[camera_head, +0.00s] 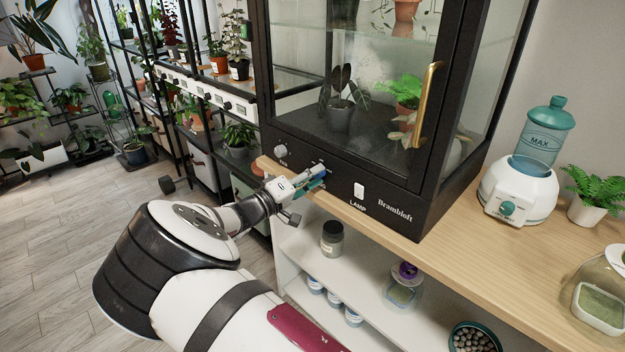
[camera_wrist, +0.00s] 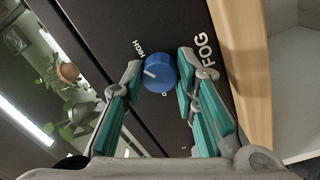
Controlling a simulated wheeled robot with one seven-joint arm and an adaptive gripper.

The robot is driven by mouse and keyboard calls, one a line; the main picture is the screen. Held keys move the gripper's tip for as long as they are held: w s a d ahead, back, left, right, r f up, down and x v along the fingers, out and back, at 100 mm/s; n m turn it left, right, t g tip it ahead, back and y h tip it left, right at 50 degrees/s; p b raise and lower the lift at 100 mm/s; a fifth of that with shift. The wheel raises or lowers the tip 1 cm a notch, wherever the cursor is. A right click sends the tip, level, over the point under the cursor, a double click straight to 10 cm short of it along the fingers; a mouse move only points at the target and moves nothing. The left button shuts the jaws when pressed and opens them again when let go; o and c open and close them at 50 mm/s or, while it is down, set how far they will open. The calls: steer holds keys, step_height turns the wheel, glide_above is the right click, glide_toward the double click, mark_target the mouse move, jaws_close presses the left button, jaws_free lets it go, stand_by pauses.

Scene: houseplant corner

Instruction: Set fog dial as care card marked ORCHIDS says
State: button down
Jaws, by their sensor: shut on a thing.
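The fog dial is a blue knob (camera_wrist: 160,72) on the cabinet's black front, with FOG printed beside it. In the wrist view its white pointer line aims left, a little below the word HIGH (camera_wrist: 139,49); a small 0 mark is near its lower side. My gripper (camera_wrist: 161,73) has its two teal-padded fingers shut on opposite sides of the dial. In the head view my gripper (camera_head: 309,182) is at the cabinet's lower front, and the blue dial (camera_head: 320,173) shows partly behind the fingers. I cannot make out a care card marked ORCHIDS.
The glass cabinet (camera_head: 404,185) marked Brambloft has a pale knob (camera_head: 281,151), a LAMP switch (camera_head: 359,190) and a brass handle (camera_head: 427,105). A humidifier (camera_head: 520,190) with a teal tank stands right on the wooden counter (camera_head: 470,250). Shelves with jars (camera_head: 332,238) are below.

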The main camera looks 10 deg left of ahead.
steer(key=shift+f+m+b, duration=0.15)
steer(key=shift+m+b, duration=0.4)
steer(key=shift+m, duration=0.65)
steer(key=c, duration=1.3)
jaws_free()
steer(key=v, duration=1.2)
